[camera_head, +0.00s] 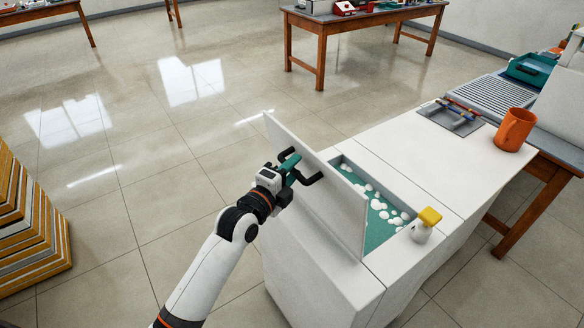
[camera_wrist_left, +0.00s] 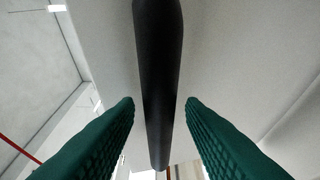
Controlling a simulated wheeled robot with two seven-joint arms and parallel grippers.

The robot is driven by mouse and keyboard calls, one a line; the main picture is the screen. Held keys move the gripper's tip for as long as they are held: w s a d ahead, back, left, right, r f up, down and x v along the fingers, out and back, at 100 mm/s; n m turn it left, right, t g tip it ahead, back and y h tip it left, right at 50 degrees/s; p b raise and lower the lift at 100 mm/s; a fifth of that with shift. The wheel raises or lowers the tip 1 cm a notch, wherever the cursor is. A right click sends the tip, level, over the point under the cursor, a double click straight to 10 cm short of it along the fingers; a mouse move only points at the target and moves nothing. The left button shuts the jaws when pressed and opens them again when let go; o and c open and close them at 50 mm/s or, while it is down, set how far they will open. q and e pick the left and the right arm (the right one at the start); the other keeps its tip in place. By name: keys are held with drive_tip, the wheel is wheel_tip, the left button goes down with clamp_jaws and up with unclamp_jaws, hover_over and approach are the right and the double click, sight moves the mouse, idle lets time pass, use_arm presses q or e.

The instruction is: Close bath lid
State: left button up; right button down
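The bath (camera_head: 337,159) is a recessed basin in a white cabinet, with teal liquid and white foam in it. Its white lid (camera_head: 340,208) stands raised, nearly upright, along the left side of the opening and hides part of the bath. A black bar handle (camera_head: 314,179) is on the lid's left face. My left gripper (camera_head: 291,165) is at this handle. In the left wrist view, the handle (camera_wrist_left: 158,80) runs between the two green fingers, with narrow gaps on both sides, so the gripper looks open around it. My right gripper is not in view.
A white bottle with a yellow top (camera_head: 424,225) stands by the bath's near right edge. Stacked yellow-edged boards (camera_head: 30,230) stand at left. Floor left of the cabinet is clear.

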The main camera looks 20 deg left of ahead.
use_arm(q)
drive_tip(key=shift+d, duration=0.1)
clamp_jaws()
